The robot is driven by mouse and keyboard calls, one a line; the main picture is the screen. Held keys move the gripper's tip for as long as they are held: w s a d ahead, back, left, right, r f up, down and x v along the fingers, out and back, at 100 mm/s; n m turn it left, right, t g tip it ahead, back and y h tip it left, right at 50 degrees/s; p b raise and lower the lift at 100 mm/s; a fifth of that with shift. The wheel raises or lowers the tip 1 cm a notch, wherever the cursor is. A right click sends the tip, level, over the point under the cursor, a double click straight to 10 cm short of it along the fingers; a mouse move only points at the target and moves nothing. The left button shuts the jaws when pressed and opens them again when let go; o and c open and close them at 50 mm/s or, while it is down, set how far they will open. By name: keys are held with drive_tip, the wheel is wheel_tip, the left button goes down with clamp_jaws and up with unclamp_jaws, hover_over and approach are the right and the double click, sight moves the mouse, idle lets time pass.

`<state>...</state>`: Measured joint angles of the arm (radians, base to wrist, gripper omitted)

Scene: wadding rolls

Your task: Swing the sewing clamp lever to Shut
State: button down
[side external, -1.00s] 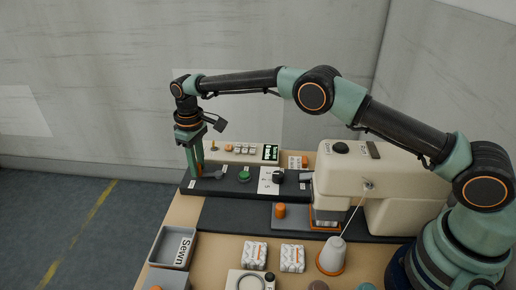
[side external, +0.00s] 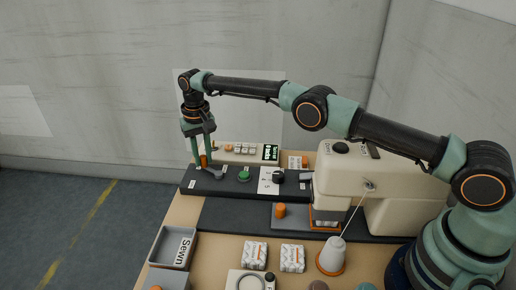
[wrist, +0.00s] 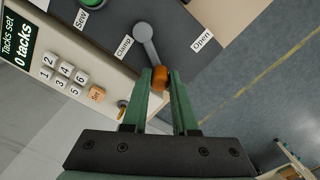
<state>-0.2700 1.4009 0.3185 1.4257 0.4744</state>
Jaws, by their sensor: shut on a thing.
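The clamp lever is a grey arm on a round pivot (wrist: 142,32) with an orange knob (wrist: 184,97) at its end. The lever also shows near the left end of the dark control strip in the side view (side external: 213,174). My gripper (wrist: 167,76) has its two green fingers on either side of the orange knob and is shut on it. In the side view my gripper (side external: 201,163) reaches down to the strip. A "Clamp" label (wrist: 124,46) is left of the lever and an "Open" label (wrist: 203,40) is to its right. I see no readable "Shut" label.
A cream keypad panel (wrist: 65,75) with a tacks display stands along the strip. A green button (side external: 244,175) and a black dial (side external: 278,177) are right of the lever. The cream sewing machine (side external: 340,185) stands further right. A grey bin (side external: 163,250) is in front.

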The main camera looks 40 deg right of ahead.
drive_tip(key=shift+w+d+r, duration=0.1)
idle(0.4)
drive_tip(key=c, duration=0.7)
unclamp_jaws()
